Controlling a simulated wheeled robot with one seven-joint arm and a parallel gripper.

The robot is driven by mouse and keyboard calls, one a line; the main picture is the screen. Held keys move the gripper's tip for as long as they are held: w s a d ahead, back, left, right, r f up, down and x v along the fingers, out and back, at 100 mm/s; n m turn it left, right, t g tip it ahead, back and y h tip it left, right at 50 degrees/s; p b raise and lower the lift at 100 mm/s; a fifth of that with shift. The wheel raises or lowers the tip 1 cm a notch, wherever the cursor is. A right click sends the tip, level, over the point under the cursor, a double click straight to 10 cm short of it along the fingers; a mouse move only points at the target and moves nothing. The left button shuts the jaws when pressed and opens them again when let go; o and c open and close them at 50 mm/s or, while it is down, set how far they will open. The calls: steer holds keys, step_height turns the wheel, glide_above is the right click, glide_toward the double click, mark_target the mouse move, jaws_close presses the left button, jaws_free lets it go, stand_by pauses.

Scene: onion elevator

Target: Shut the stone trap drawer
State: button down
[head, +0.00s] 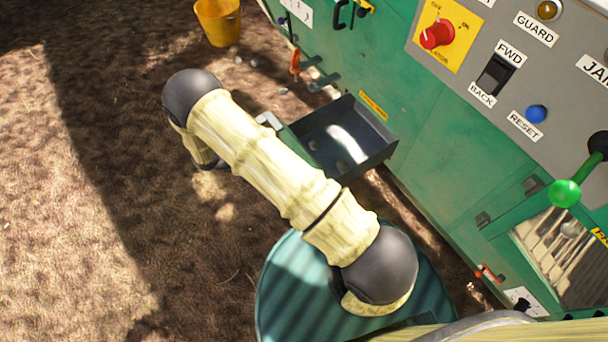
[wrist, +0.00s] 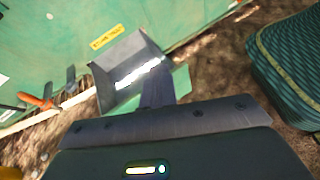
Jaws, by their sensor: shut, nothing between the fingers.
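The stone trap drawer (head: 372,128) is a dark grey, open-topped tray sticking out from the lower side of the green machine. Sunlight makes a bright patch inside it. In the wrist view the drawer (wrist: 112,58) is ahead of my gripper, with its green front panel (wrist: 182,82) on the near side. My gripper (wrist: 157,88) is shut and empty, its dark fingers pointing at the front panel. I cannot tell whether they touch it. In the head view my arm hides the gripper and part of the drawer front.
The green machine (head: 425,165) with its grey control panel fills the right. Orange-handled levers (head: 295,62) stick out beyond the drawer. A yellow bucket (head: 218,22) stands on the brown ground at the back. Open ground lies to the left.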

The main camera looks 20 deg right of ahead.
steer(key=a+f+n+t+h+b, duration=0.1)
steer(key=a+f+n+t+b, duration=0.1)
steer(key=f, duration=0.7)
steer(key=a+f+n+t+h+b, duration=0.2)
steer(key=f+n+t+b, duration=0.1)
steer(key=f+b, duration=0.3)
step_height(320, 180, down, 3)
steer(key=shift+w+a+r+t+h, duration=0.15)
steer(key=shift+w+t+h, duration=0.2)
steer(key=shift+t, duration=0.35)
steer(key=shift+w, duration=0.1)
steer(key=b+x, duration=0.1)
steer(key=x, duration=0.3)
steer(key=b+x, duration=0.2)
steer(key=x, duration=0.2)
steer(key=b+x, duration=0.2)
steer(key=x, duration=0.3)
steer(key=shift+f, duration=0.3)
steer(key=shift+w+d+r, duration=0.1)
steer(key=shift+d+r, duration=0.05)
steer(key=shift+d, duration=0.3)
